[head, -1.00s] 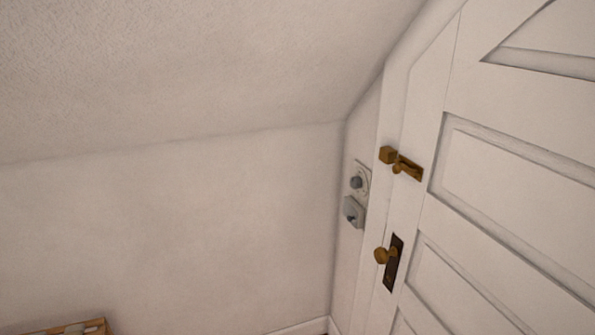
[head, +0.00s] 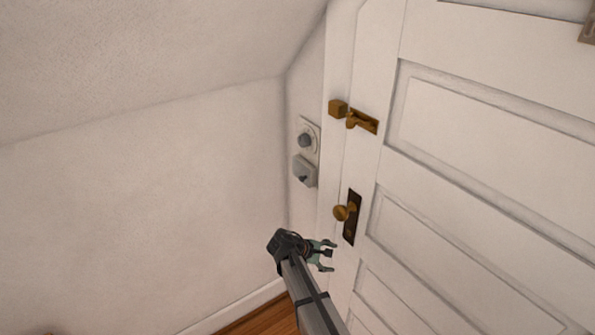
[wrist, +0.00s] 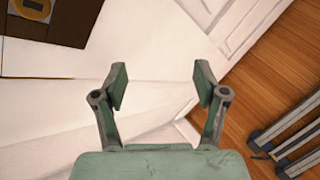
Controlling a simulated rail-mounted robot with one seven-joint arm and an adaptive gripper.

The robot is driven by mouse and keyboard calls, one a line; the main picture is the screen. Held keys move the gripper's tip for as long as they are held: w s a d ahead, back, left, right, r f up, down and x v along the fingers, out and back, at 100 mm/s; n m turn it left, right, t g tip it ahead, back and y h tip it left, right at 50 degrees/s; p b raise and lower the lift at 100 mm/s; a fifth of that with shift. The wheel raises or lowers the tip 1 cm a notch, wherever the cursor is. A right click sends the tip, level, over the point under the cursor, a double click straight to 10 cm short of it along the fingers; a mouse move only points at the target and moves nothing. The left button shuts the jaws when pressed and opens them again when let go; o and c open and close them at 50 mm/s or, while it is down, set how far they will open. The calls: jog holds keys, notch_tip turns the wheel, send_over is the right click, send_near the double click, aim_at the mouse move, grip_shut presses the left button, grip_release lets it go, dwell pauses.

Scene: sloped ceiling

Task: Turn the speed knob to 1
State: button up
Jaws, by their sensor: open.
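Two small controls sit on the narrow wall strip left of the door in the head view. The upper one is a round grey knob (head: 305,140) on a pale plate (head: 314,128). The lower one is a grey box (head: 305,171) with a small dark knob or lever (head: 302,179) on its front. No lettering is readable, so I cannot tell which is the speed knob or its setting. My gripper (head: 328,255) is open and empty, below both controls and apart from them. Its two fingers also show spread in the wrist view (wrist: 160,85), where neither control is identifiable.
The white panelled door (head: 480,130) fills the right side. A brass latch (head: 364,121) and brass doorknob (head: 341,212) stick out near the controls. The sloped ceiling (head: 150,50) closes in above. In the wrist view, a dark plate (wrist: 60,22) is at upper left and wooden floor (wrist: 265,65) at right.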

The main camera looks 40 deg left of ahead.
jog(key=s+a+r+n+t, duration=0.2)
jog(key=a+r+n+t, duration=0.35)
jog(key=a+r, duration=1.3)
jog(key=n+t, duration=0.3)
jog(key=n, duration=0.1)
send_near(301, 141)
jog(key=p+x, duration=0.5)
jog(key=x, duration=0.3)
jog(key=shift+a+r, duration=0.1)
jog(key=shift+w+p, duration=0.35)
jog(key=shift+w, duration=0.2)
jog(key=c, duration=1.1)
